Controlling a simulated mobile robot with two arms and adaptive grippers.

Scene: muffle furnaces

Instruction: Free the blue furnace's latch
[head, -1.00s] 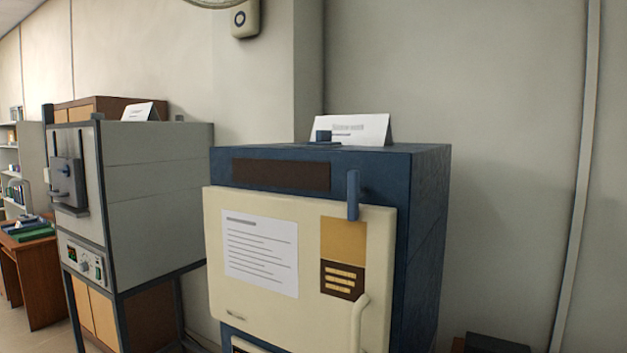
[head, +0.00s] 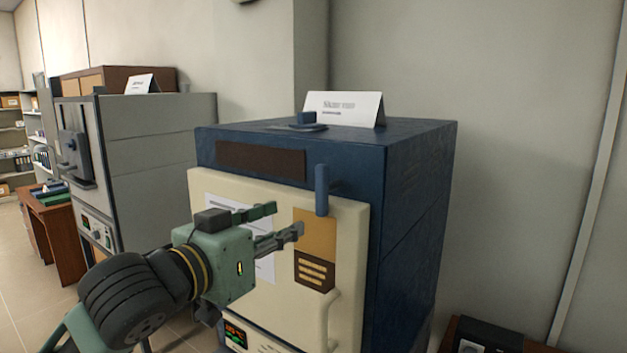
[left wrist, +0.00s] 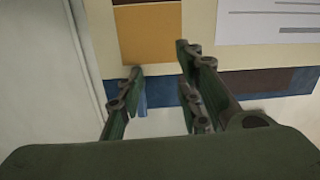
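The blue furnace (head: 420,190) has a closed cream door (head: 345,240) with a tan and dark label. Its latch (head: 322,190), an upright blue bar, stands at the door's upper right edge in the head view. My left gripper (head: 288,218) is in front of the door, left of and a little below the latch, with its fingers apart and nothing between them. In the left wrist view my left gripper (left wrist: 160,60) is also open. There the latch (left wrist: 140,97) shows partly hidden behind one finger. I see no contact with it. My right gripper is out of view.
A grey furnace (head: 160,150) stands to the left, with a wooden desk (head: 52,235) beyond it. A white sign (head: 345,108) stands on the blue furnace. A pale curved door handle (head: 330,318) is below the latch. A dark box (head: 490,335) sits at lower right.

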